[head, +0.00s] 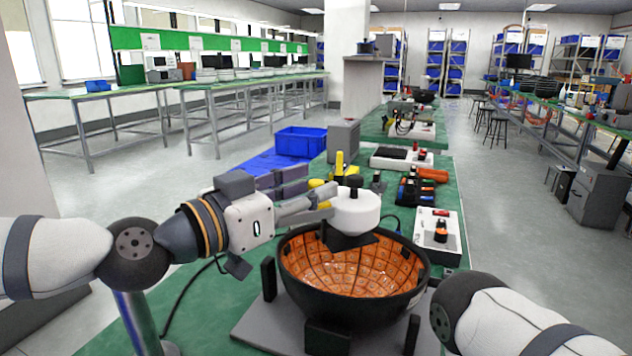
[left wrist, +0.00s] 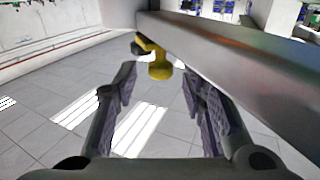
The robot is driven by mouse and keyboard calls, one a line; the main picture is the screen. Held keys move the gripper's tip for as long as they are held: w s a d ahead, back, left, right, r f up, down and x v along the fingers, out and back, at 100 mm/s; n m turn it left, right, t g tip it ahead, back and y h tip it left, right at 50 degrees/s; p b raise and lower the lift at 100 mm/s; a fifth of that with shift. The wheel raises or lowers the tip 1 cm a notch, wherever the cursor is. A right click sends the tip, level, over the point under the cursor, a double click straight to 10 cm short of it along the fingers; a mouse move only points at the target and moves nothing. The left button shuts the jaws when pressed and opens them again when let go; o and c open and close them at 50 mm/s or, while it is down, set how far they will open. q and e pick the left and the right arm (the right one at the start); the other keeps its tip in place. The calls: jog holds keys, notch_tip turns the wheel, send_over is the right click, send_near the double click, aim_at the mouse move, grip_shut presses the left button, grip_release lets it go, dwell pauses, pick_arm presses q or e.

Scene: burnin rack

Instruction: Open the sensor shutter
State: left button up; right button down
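In the head view a white round sensor housing (head: 354,210) with a black knob on top hangs over a black bowl (head: 318,307) lined with orange tiles. I cannot tell which part is the shutter. My left gripper (head: 312,190) is beside the housing's upper left. In the left wrist view my left gripper (left wrist: 161,88) has its two padded fingers wide apart. A yellow knob (left wrist: 159,68) shows between and beyond the fingers, below a metal bar (left wrist: 225,60). I see no contact with it. My right gripper is out of view; only part of my right arm shows.
The bowl stands on a grey plate on a green bench. A control box with a black-and-orange knob (head: 438,236) stands right of the bowl. Tools with orange and blue parts (head: 418,186) lie behind it. A blue bin (head: 300,141) and grey box (head: 343,140) stand farther back.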

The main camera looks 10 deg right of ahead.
pick_arm(q)
jog(key=shift+x, duration=1)
grip_shut()
jog(key=a, duration=0.4)
jog(key=s+a, duration=0.1)
jog(key=a, duration=0.1)
jog(key=shift+a+b, duration=0.1)
jog(key=shift+b, duration=0.2)
grip_release()
jog(key=v, duration=1.2)
